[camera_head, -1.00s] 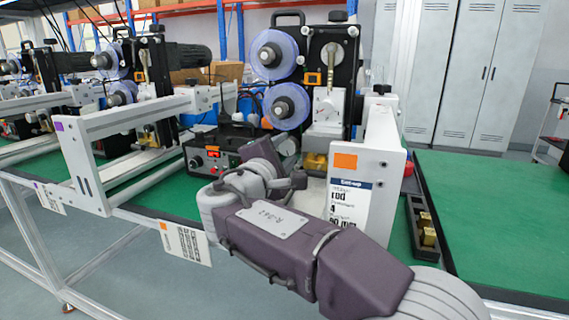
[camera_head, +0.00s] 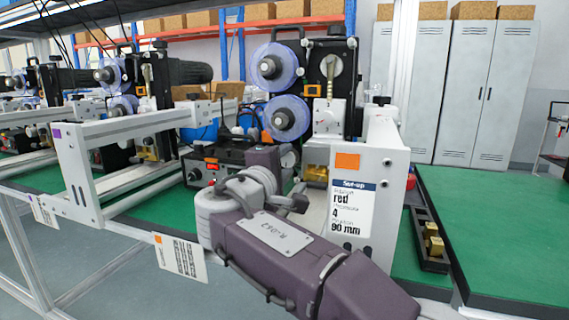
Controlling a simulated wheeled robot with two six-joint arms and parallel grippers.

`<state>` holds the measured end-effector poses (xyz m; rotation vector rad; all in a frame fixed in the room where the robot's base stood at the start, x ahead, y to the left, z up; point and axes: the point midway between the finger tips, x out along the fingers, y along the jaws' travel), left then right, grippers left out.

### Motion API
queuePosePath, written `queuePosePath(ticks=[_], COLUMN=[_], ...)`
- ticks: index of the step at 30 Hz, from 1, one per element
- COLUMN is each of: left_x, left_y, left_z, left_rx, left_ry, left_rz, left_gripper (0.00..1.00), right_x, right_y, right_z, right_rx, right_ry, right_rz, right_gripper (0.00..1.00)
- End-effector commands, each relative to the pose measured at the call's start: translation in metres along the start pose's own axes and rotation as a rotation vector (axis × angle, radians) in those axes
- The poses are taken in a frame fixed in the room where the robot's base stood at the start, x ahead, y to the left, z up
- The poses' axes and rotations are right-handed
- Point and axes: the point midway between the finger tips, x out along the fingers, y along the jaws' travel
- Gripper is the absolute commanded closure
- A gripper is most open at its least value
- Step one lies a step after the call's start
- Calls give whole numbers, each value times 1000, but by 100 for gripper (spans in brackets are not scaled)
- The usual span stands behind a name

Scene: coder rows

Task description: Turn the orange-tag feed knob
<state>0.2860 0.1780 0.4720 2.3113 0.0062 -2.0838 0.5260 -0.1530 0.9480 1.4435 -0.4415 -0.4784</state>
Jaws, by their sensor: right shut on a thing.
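The orange-tag station has a white end panel with an orange tag (camera_head: 347,161) above a set-up card (camera_head: 352,207) reading red, 4, 90 mm. Its control box (camera_head: 212,154) has a red lit display (camera_head: 212,167) and a small knob on its left front. My right arm comes in from the lower right. My right gripper (camera_head: 268,160) is at the right part of the box's front, shut on what I take to be the feed knob. The wrist and gripper body hide the fingertips and that knob. My left gripper is not in view.
Two bluish spools (camera_head: 286,118) stand above the box on a black plate. A white frame (camera_head: 75,175) with a purple tag stands to the left. A black tray (camera_head: 430,240) with brass blocks lies right of the panel. The green bench top (camera_head: 500,230) beyond is clear.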

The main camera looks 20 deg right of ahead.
Motion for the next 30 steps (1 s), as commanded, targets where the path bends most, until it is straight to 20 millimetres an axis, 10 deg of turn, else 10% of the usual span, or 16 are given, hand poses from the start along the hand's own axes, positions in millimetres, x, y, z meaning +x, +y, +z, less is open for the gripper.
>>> queuePosePath(ticks=[4, 5, 7, 17, 30], left_x=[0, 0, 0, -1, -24], left_y=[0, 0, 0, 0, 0], left_z=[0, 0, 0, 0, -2], left_rx=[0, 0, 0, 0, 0], left_ry=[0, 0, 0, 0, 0], left_rz=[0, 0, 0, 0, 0], left_gripper=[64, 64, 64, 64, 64], right_x=[0, 0, 0, -2, -84], right_y=[-1, -1, -1, 0, 2], right_z=[0, 0, 0, 0, -1], right_rx=[-2, -2, -2, -2, -2], right_ry=[0, 0, 0, 1, 3], right_rz=[-2, -2, -2, -1, -1], right_gripper=[100, 58, 40, 40, 40])
